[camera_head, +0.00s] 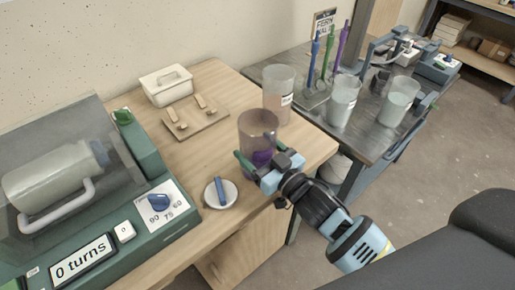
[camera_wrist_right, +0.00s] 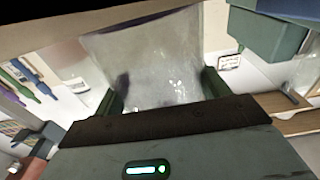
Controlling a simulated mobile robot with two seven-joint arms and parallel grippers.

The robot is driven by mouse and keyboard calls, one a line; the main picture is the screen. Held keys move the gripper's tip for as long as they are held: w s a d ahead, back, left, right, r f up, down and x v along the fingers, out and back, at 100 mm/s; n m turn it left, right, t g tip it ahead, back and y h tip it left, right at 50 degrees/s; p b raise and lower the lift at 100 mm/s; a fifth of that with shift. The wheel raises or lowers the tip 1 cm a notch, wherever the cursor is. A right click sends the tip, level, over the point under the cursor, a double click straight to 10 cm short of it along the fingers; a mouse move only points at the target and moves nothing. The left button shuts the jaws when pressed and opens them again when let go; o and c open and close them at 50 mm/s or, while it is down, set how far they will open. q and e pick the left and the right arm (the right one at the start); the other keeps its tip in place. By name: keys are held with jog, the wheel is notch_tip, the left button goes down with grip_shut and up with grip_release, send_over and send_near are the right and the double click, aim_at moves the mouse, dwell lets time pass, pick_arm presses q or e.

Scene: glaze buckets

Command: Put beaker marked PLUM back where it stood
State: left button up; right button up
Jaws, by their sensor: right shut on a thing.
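A clear beaker with purple contents (camera_head: 257,127) stands out near the front edge of the wooden table. My right gripper (camera_head: 262,157) is shut on it, one green finger on each side. In the right wrist view the beaker (camera_wrist_right: 150,60) fills the space between the fingers of the gripper (camera_wrist_right: 160,95). No PLUM lettering is readable on it, and I cannot tell whether its base touches the table. Another beaker with pinkish contents and a white label (camera_head: 279,90) is just behind it. My left gripper is not in view.
Two pale beakers (camera_head: 343,100) (camera_head: 399,101) stand on the grey bench (camera_head: 361,134) at right, near blue, green and purple tools (camera_head: 329,55). A saucer with a blue piece (camera_head: 209,197), a wooden board (camera_head: 192,124), a white box (camera_head: 166,88) and a green machine (camera_head: 150,232) occupy the wooden table.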

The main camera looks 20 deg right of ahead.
jog(key=shift+f, duration=0.1)
jog(key=o, duration=2)
jog(key=v, duration=1.2)
jog(key=shift+b, duration=0.4)
